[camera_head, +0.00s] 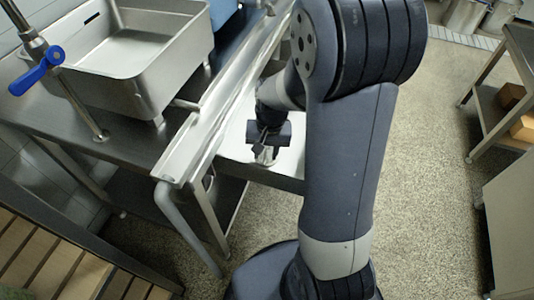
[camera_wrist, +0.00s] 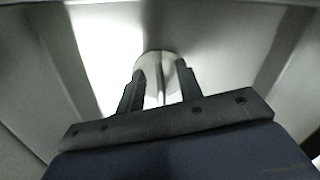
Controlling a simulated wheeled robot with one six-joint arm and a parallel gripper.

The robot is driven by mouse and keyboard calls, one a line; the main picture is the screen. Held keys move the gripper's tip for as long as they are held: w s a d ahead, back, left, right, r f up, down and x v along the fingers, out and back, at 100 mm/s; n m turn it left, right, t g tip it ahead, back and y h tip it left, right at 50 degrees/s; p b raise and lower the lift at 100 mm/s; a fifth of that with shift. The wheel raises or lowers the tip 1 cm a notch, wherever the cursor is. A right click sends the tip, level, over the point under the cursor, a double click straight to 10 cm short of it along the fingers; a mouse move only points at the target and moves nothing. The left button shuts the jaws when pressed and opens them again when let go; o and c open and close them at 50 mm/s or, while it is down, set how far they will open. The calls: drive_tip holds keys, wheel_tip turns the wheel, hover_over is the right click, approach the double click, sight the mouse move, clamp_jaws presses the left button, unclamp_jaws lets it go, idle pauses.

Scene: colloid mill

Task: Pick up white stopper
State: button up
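The white stopper (camera_wrist: 155,64) shows in the wrist view as a pale, rounded piece at and between my fingertips. My gripper (camera_wrist: 160,80) has its two dark fingers apart, one on each side of the stopper. I cannot tell whether both fingers press on it. In the head view my gripper (camera_head: 264,150) points down over the bright metal surface beside the sink unit. A small pale shape under it is too small to make out clearly, and my gripper hides part of it.
A steel sink basin (camera_head: 140,62) and a blue-handled valve (camera_head: 37,71) stand at the left. A raised metal rim (camera_head: 215,112) runs beside my gripper. Wooden slats (camera_head: 45,262) lie at lower left. A shelf (camera_head: 492,108) with boxes stands right, across open floor.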

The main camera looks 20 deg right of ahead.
clamp_jaws()
idle(0.3)
